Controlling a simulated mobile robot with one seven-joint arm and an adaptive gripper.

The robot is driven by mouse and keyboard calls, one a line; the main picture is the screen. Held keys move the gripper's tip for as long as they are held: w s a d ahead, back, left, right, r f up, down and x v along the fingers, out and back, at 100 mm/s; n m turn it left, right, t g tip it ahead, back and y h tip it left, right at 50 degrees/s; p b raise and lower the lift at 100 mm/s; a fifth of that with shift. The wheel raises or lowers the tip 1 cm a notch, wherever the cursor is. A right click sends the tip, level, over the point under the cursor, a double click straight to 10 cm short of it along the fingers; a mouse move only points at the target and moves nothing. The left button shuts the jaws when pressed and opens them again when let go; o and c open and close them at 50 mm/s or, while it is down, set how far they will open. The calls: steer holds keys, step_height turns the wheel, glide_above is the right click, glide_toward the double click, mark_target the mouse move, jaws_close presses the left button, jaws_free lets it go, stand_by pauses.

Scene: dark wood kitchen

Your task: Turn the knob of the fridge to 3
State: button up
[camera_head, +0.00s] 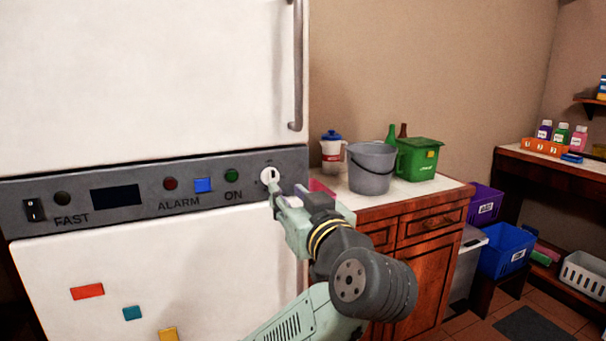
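The fridge (140,80) is white, with a dark grey control panel (60,195) across its middle. The knob (267,174) is a small white disc with a dark mark at the panel's right end. My gripper (273,188) is at the knob, reaching in from the lower right. Its fingertips overlap the knob's lower part in the picture. I cannot tell whether they touch or grip it. The numbers around the knob are too small to read, and its lower edge is partly hidden by the gripper.
The panel also has a black switch (34,210), a blue button (203,185) and a green light (231,175). A counter (400,190) to the right holds a grey bucket (371,172) and a green bin (419,160). A vertical door handle (297,70) hangs above the knob.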

mark_target(273, 177)
steer(key=x, duration=0.6)
steer(key=d+p+x, duration=0.1)
steer(key=x, duration=0.2)
steer(key=shift+w+a+f, duration=0.1)
steer(key=shift+w+f, duration=0.15)
steer(key=shift+w, duration=0.05)
steer(key=shift+w+a+f, duration=0.15)
steer(key=shift+w, duration=0.45)
steer(key=shift+c, duration=0.4)
jaws_close()
